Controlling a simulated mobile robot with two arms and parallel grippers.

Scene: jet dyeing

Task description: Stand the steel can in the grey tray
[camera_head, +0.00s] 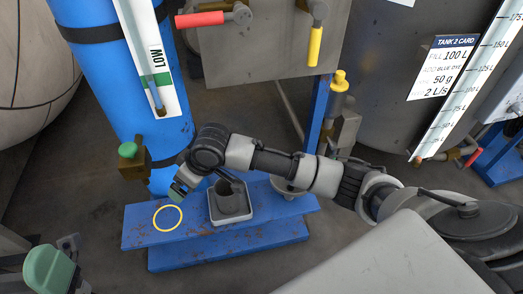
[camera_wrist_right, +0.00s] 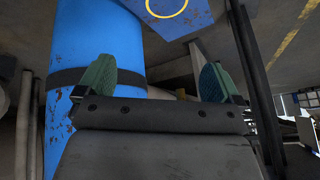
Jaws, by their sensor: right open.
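The steel can (camera_head: 232,203) is a dark grey vessel standing inside the grey tray (camera_head: 213,210), apparently upright. The tray is a small square with a pale rim on the blue bench. My right arm reaches over the bench and partly covers the area behind the can. My right gripper (camera_head: 181,188) is left of the can, apart from it. In the right wrist view its green fingers (camera_wrist_right: 156,82) are spread with nothing between them. My left gripper (camera_head: 52,268) shows at the lower left, away from the bench; its jaw opening is unclear.
A yellow ring (camera_head: 167,218) marks the bare left part of the blue bench (camera_head: 140,234); it also shows in the right wrist view (camera_wrist_right: 166,6). A blue cylinder (camera_head: 120,85) stands behind. A large tank (camera_head: 397,95) and valves with coloured handles stand behind to the right.

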